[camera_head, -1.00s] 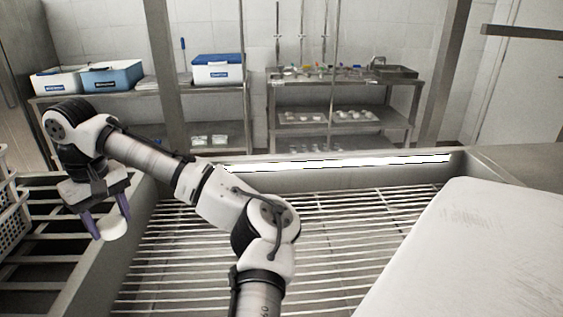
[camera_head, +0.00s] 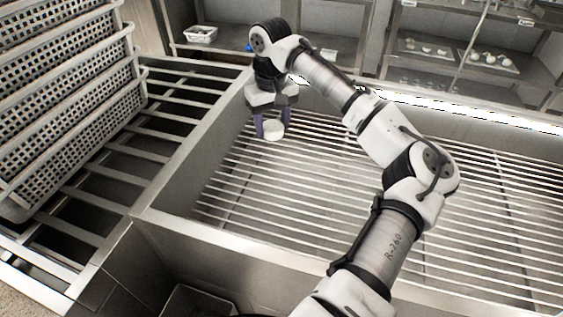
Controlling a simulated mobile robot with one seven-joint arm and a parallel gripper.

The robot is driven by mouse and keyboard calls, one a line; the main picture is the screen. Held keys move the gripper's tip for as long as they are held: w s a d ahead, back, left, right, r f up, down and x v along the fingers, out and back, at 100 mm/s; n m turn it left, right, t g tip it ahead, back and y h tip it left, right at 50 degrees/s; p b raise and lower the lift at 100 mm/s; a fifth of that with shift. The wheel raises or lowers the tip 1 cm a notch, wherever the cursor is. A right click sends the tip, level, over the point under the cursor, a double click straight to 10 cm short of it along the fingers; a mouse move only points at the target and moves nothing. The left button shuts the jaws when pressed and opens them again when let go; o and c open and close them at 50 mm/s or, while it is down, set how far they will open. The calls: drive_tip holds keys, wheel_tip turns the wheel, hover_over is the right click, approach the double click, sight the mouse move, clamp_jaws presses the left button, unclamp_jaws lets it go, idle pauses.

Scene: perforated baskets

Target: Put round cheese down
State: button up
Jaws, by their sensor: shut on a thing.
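The round cheese (camera_head: 273,130) is a small white disc in the head view, near the far left corner of the metal-barred basin. My gripper (camera_head: 271,128) points down with its purple fingers on either side of the cheese and is shut on it. The cheese appears to be over the bars (camera_head: 330,190); how high it is above them, or whether it touches them, I cannot tell.
Stacked perforated baskets (camera_head: 62,90) stand at the left on a dark slatted rack (camera_head: 110,190). A metal rim (camera_head: 175,165) divides the rack from the basin. Shelves with small items (camera_head: 470,50) are at the back. Much of the barred floor is bare.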

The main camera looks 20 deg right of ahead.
sight(274, 175)
wheel_tip(274, 175, down, 15)
drive_tip(key=shift+r+p, duration=0.15)
drive_tip(key=shift+p, duration=0.55)
drive_tip(key=o, duration=0.5)
drive_tip(key=shift+f, duration=0.2)
drive_tip(key=o, duration=0.5)
drive_tip(key=shift+r, duration=0.15)
wheel_tip(274, 175, up, 12)
drive_tip(key=shift+r+b, duration=0.1)
drive_tip(key=shift+b, duration=0.8)
